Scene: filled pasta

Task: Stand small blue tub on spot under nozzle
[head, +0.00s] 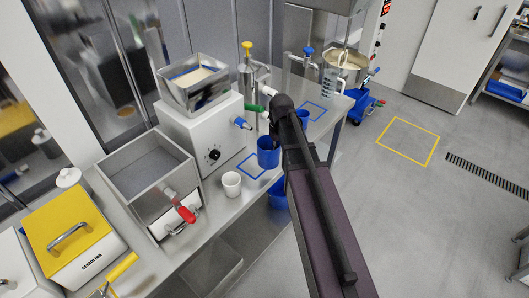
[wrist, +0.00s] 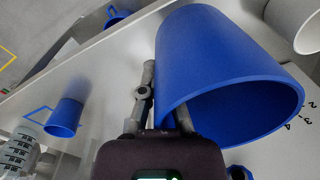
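My gripper (wrist: 165,100) is shut on the rim wall of a blue tub (wrist: 225,60), one finger outside and one at the open mouth. In the head view the held tub (head: 268,154) is in front of the white machine, just right of the blue outlined spot (head: 250,167). The machine's blue-tipped nozzle (head: 242,123) points out above and left of the tub. I cannot tell whether the tub touches the table. My arm hides the gripper in the head view. A second blue tub (wrist: 66,115) stands near another blue outline (head: 314,111) farther back.
A white cup (head: 231,184) stands close left of the spot. The white machine (head: 205,140) with its dial is behind it. A red-handled metal box (head: 150,180) stands to the left.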

